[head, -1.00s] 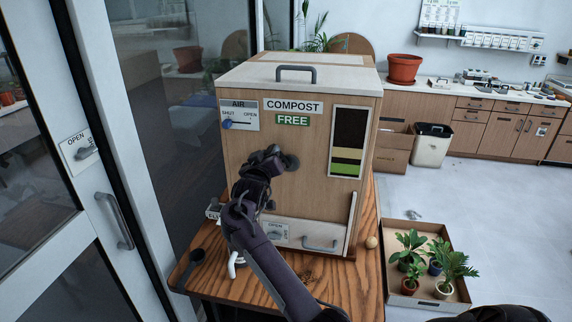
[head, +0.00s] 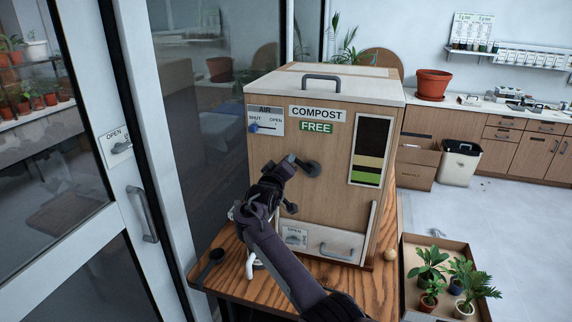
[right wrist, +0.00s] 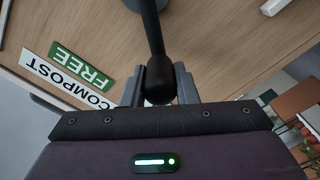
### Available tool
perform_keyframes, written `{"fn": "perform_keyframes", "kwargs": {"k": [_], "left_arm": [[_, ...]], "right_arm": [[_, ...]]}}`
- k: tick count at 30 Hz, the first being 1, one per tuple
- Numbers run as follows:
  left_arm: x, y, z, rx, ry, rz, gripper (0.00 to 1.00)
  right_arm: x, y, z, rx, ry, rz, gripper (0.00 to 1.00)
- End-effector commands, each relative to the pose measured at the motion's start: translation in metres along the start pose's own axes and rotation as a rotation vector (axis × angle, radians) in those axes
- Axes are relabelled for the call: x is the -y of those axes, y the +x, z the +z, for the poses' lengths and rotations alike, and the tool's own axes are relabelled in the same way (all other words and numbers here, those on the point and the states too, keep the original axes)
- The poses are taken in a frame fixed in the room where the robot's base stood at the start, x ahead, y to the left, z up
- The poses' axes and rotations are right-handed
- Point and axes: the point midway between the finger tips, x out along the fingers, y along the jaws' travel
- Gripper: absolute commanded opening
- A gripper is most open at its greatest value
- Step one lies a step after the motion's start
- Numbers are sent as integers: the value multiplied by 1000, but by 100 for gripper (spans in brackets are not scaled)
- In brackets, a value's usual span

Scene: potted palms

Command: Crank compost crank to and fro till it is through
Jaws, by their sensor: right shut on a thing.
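The wooden compost box (head: 345,215) stands on a wooden table, with a green FREE sign (head: 316,127) below its COMPOST label. My left gripper is in neither view.
An air slider (head: 265,127) with a blue knob is at the box's upper left, its knob near SHUT. A banded gauge (head: 371,150) is at the right. A lower flap (head: 330,243) has a handle. A glass door (head: 60,180) stands left; a plant tray (head: 412,246) lies right.

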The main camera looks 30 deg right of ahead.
Motion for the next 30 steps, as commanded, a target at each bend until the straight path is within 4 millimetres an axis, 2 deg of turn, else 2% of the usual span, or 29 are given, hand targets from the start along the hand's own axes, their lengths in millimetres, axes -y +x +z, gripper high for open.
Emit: {"fn": "perform_keyframes", "kwargs": {"k": [4,5,10,20,23,30], "left_arm": [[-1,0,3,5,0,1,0],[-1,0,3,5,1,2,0],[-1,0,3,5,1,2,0],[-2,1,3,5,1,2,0],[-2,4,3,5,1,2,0],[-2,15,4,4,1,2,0]], "right_arm": [[4,-1,5,11,-1,-7,0],[4,-1,6,11,-1,-7,28],[3,0,4,8,0,-4,49],[2,-3,2,3,2,-2,49],[2,-12,3,3,3,-1,49],[4,-48,4,4,3,-4,49]]}}
